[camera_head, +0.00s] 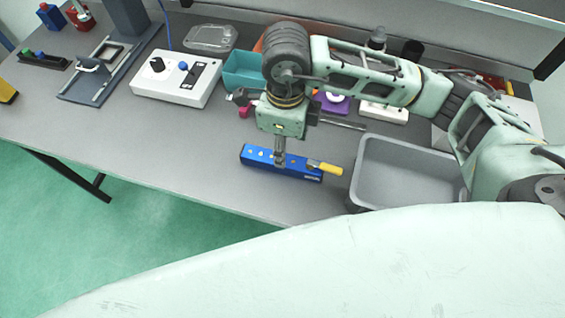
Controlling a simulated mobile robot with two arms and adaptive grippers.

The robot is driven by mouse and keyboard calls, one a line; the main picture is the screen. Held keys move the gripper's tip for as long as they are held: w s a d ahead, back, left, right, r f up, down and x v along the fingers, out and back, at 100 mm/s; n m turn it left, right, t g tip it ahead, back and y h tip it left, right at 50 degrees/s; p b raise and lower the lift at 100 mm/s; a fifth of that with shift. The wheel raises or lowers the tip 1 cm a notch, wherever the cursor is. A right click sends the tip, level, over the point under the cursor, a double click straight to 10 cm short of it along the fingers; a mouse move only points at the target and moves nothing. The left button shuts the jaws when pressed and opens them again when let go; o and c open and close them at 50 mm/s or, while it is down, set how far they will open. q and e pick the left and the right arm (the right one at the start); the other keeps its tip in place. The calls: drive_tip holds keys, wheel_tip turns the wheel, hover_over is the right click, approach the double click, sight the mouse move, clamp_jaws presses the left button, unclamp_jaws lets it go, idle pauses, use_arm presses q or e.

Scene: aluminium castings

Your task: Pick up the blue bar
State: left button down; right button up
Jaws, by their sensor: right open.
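The blue bar (258,157) lies on the grey table near its front edge, in the middle of the head view. It has small round marks along its top and a yellow-handled piece (325,168) at its right end. My right gripper (279,161) points down directly over the bar. Its fingertips overlap the middle of the bar in the picture, and I cannot tell whether they touch it. The gripper is open. My left gripper is not in view.
A grey bin (410,200) stands right of the bar. A white control box (177,80) and a teal tray (243,70) are behind it. A purple object (331,103) lies partly behind my right arm. The table left of the bar is clear.

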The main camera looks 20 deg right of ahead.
sight(251, 155)
drive_tip(key=f, duration=0.1)
drive_tip(key=f+p, duration=0.1)
drive_tip(key=f, duration=0.1)
drive_tip(key=f+p, duration=0.1)
drive_tip(key=f, duration=0.1)
drive_tip(key=shift+s+a+f, duration=0.15)
drive_tip(key=shift+s+a, duration=0.1)
drive_tip(key=shift+a, duration=0.05)
drive_tip(key=shift+f, duration=0.35)
drive_tip(key=shift+c, duration=0.4)
clamp_jaws()
